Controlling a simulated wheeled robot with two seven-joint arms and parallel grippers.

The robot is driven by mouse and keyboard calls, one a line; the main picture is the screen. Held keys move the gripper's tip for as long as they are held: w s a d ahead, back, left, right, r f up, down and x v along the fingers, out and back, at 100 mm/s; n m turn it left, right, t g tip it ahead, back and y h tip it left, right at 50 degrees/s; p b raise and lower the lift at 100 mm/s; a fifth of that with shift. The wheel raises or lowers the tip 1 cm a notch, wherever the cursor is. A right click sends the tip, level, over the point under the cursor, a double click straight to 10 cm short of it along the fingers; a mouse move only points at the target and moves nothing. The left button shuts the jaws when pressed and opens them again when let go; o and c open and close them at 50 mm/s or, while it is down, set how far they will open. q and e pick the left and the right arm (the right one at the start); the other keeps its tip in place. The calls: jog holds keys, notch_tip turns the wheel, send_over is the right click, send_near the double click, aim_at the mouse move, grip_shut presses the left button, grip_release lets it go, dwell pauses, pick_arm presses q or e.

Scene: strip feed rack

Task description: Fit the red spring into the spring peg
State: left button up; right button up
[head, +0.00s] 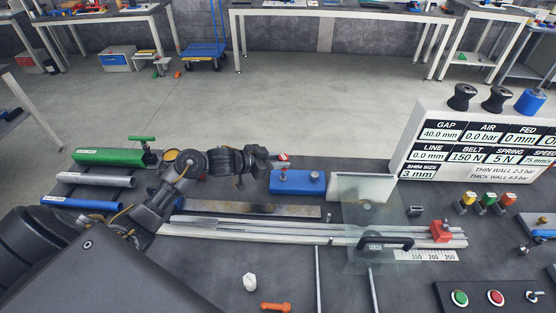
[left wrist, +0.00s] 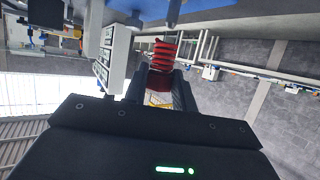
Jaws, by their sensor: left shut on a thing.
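My left gripper (head: 276,163) is shut on the red spring (head: 284,157), above the left end of a blue block (head: 290,186). In the left wrist view the spring (left wrist: 163,55) stands out as a red coil between the two dark fingers (left wrist: 161,88). A grey peg (left wrist: 174,12) comes from the blue surface (left wrist: 212,12) at the top of that view. The peg's tip shows close to the spring's free end, slightly to one side, with a small gap in the picture. My right gripper is not in view.
A pale upright plate (head: 362,188) stands right of the blue block. A metal rail (head: 300,229) with a clear guard and black handle (head: 385,241) runs in front. Green (head: 105,156), grey and blue cylinders lie left. A display panel (head: 480,145) stands right.

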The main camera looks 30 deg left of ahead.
pick_arm(q)
jog(key=shift+p, duration=0.4)
jog(key=shift+s+f+b, duration=0.1)
jog(key=shift+f+b, duration=1.1)
jog(key=shift+f, duration=0.95)
dwell(0.5)
jog(key=o, duration=1.1)
jog(key=shift+c, duration=0.2)
jog(key=b+v, duration=0.1)
jog(key=v, duration=0.9)
jog(key=shift+s+a+r+b, duration=0.15)
jog(key=shift+s+a+b, duration=0.1)
jog(key=shift+b, duration=0.05)
